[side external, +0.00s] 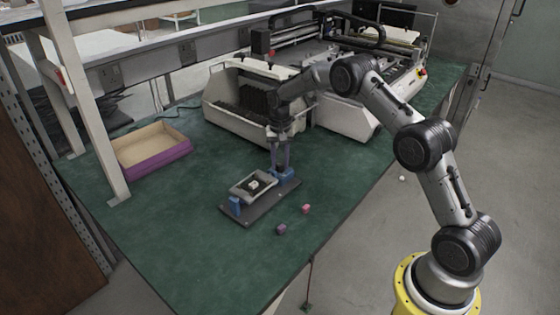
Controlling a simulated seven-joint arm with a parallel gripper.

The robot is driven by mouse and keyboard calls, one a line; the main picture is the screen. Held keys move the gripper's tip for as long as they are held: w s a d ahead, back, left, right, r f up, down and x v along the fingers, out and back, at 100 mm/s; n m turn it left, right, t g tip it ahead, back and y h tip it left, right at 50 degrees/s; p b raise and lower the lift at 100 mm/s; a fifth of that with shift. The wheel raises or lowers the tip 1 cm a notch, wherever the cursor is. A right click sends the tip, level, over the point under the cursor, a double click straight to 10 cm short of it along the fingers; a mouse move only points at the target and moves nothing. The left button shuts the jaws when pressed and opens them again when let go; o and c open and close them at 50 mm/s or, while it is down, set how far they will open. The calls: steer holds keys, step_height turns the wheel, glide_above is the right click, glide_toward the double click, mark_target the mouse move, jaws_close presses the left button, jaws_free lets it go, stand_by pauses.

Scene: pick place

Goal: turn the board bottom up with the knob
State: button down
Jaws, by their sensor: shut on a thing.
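The board (250,188) is a light-rimmed rectangle with a dark middle and a small white part on its face. It is held between two blue supports, one at the front left (235,205) and one at the back right (288,174), over a dark base plate (262,208). It looks roughly level, its white part facing up. My gripper (281,168) points down at the back right end of the board, beside the blue support there. It is shut on the knob, which is mostly hidden by the fingers.
A pink cube (306,209) and a purple cube (281,230) lie in front of the base plate. A purple-sided open box (153,150) stands at the left. A white machine (250,100) stands behind my gripper. The green table's (190,240) front left is clear.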

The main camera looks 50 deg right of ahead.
mark_target(280, 163)
stand_by(0.4)
steer(key=c, duration=0.8)
jaws_free()
steer(key=shift+c, duration=0.2)
steer(key=shift+r, duration=0.15)
step_height(280, 163, up, 14)
steer(key=shift+f, duration=0.2)
